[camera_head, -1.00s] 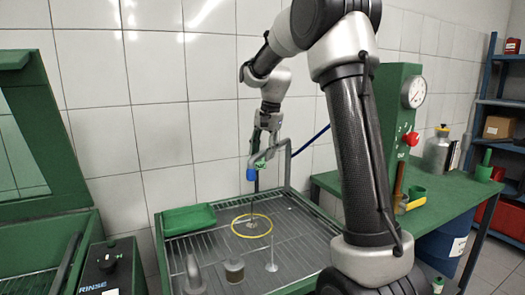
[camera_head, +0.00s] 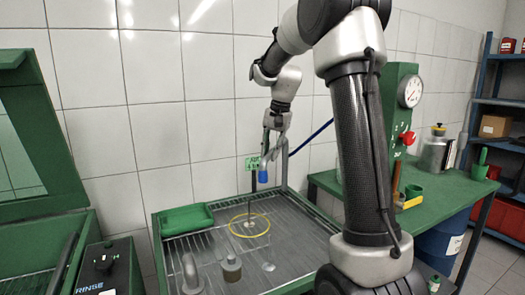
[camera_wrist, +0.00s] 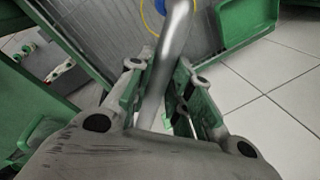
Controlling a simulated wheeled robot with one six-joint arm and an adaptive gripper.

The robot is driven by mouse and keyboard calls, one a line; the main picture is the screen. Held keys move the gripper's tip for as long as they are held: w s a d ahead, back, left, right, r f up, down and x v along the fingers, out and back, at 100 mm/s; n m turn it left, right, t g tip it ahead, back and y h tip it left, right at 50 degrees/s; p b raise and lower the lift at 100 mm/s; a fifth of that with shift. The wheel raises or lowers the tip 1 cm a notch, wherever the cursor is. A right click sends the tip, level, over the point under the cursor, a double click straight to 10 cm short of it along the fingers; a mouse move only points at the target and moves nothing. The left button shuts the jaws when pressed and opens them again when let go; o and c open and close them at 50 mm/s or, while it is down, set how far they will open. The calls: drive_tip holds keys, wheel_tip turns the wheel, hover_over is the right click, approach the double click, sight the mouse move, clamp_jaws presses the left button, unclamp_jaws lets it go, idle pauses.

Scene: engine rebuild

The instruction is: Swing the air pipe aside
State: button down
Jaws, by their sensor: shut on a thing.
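The air pipe is a silver tube with a blue nozzle (camera_head: 263,176) at its lower end, hanging above the back of the wash tray. My gripper (camera_head: 269,152) is shut on the pipe just above the nozzle. In the wrist view the silver air pipe (camera_wrist: 175,38) runs between the two green-padded fingers, and my gripper (camera_wrist: 165,85) closes around it from both sides. A small green sign (camera_head: 252,163) shows just left of the pipe. The pipe's joint to its stand is partly hidden by my gripper.
The grated tray (camera_head: 205,245) holds a yellow ring (camera_head: 268,218), a grey elbow (camera_head: 191,272) and a small cylinder (camera_head: 232,269). A green pan (camera_head: 187,219) sits at its left back. A green bench (camera_head: 445,195) with a gauge press (camera_head: 400,120) stands right. The tiled wall is close behind.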

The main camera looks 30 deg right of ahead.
drive_tip(key=s+d+n, duration=0.3)
drive_tip(key=d+n, duration=0.1)
drive_tip(key=d, duration=0.4)
drive_tip(key=s+d+n+g, duration=0.1)
drive_tip(key=s+d+n, duration=0.2)
drive_tip(key=d+n, duration=0.2)
drive_tip(key=shift+s+d+g+y, duration=0.25)
drive_tip(key=shift+d+g+y, duration=0.05)
drive_tip(key=shift+d, duration=1.55)
drive_tip(key=shift+r, duration=0.1)
drive_tip(key=c, duration=1.3)
unclamp_jaws()
drive_tip(key=shift+d, duration=0.1)
wheel_tip(320, 180, up, 12)
drive_tip(key=d, duration=0.2)
drive_tip(key=shift+d+f, duration=0.15)
drive_tip(key=shift+f, duration=0.05)
